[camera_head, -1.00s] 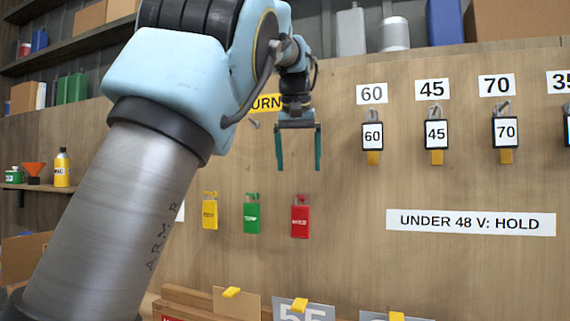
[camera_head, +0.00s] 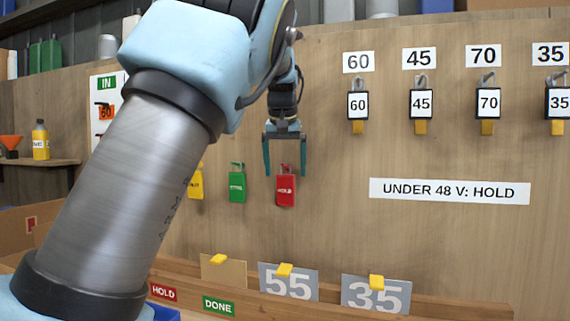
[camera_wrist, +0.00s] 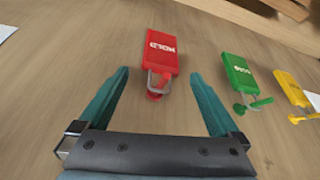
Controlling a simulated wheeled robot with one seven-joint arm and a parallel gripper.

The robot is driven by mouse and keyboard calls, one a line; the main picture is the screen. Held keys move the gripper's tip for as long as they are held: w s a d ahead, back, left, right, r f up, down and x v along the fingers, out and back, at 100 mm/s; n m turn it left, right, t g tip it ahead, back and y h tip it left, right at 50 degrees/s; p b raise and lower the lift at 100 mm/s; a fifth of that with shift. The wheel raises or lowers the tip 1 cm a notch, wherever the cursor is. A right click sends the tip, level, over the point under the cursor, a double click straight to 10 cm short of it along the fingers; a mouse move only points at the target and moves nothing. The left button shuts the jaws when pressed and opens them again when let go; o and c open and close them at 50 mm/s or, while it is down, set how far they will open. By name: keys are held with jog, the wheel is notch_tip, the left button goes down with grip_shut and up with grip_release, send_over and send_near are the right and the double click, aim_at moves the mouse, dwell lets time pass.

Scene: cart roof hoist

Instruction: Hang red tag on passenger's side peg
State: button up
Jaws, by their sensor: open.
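The red tag (camera_head: 286,190), marked HOLD, hangs by its loop from a small red hook on the wooden board, to the right of the green and yellow tags. My gripper (camera_head: 285,172) is open and empty, with its fingers pointing down over the top of the red tag in the head view. In the wrist view the red tag (camera_wrist: 160,55) lies ahead of the gap between my two teal fingertips (camera_wrist: 158,85), and its loop and hook reach into that gap. I see no contact. I cannot pick out a passenger's side peg in these views.
The green tag (camera_head: 237,186) and yellow tag (camera_head: 196,183) hang close by on the left. Several numbered black-framed tags, such as the 60 one (camera_head: 358,105), hang at upper right. Below, a wooden ledge (camera_head: 425,300) holds cards. The board around the UNDER 48 V sign (camera_head: 449,191) is clear.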

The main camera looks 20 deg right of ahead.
grip_shut()
dwell(1.2)
jog(key=shift+r+p, duration=0.4)
jog(key=shift+p, duration=0.05)
jog(key=shift+s+a, duration=0.1)
jog(key=shift+s+a+r+b, duration=0.3)
jog(key=shift+s+a+b, duration=0.25)
jog(key=shift+s+a, duration=0.25)
jog(key=shift+s+a+r+b, duration=0.25)
jog(key=shift+s+a+b, duration=0.35)
jog(key=shift+s, duration=0.3)
jog(key=shift+s+a, duration=0.1)
jog(key=shift+s+a+b, duration=1.55)
jog(key=shift+s+b, duration=0.05)
jog(key=shift+s, duration=0.25)
